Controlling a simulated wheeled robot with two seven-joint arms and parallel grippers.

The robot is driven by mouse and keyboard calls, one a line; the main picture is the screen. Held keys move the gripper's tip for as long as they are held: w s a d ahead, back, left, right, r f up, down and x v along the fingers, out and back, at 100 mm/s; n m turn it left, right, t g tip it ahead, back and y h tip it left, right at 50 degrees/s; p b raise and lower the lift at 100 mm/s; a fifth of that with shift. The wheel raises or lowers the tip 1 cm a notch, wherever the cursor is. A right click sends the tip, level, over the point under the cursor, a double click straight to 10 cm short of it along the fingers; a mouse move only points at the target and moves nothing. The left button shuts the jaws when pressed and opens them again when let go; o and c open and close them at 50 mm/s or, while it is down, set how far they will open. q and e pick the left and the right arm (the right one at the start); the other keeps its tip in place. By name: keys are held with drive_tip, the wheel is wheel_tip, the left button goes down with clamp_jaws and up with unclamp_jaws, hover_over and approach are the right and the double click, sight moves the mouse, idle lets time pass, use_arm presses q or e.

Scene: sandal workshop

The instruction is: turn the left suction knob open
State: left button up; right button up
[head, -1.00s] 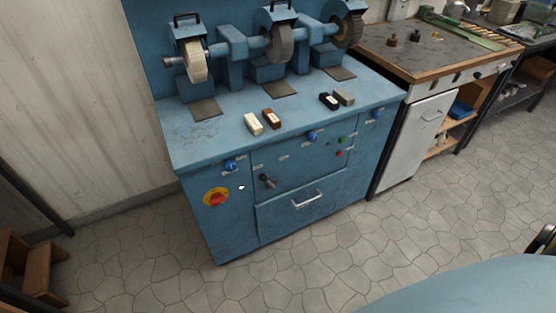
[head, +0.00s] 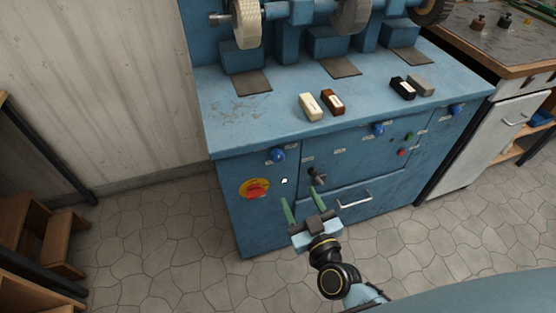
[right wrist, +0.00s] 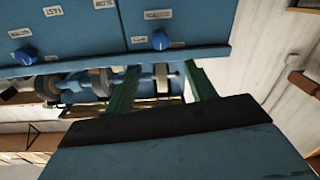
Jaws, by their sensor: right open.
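The left suction knob (head: 278,155) is a round blue knob on the front of the blue grinding cabinet (head: 240,215), just under the top edge and above a yellow and red switch. It also shows in the upside-down right wrist view (right wrist: 161,40). My right gripper (head: 298,194) is open and empty, with its two green fingers spread. In the head view it appears below and slightly right of the left knob, apart from it. In the right wrist view the knob appears beyond the gap between the fingers. My left gripper is not in view.
Two more blue knobs, one in the middle (head: 378,129) and one at right (head: 457,110), sit along the front. A dark lever (head: 318,178) and a drawer handle (head: 354,200) stick out near my right gripper. Wooden steps (head: 45,235) stand at left.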

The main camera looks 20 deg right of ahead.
drive_tip(key=b, duration=0.1)
approach(279, 158)
drive_tip(key=w, duration=0.5)
drive_tip(key=w+b, duration=0.1)
drive_tip(key=w, duration=0.1)
drive_tip(key=shift+w+a+f, duration=0.1)
drive_tip(key=shift+a, duration=0.15)
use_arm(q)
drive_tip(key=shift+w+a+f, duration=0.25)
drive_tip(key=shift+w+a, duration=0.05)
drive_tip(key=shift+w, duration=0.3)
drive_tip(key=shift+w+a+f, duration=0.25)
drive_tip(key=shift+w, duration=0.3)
use_arm(e)
drive_tip(key=shift+w, duration=0.65)
drive_tip(key=shift+c, duration=0.2)
drive_tip(key=c, duration=0.9)
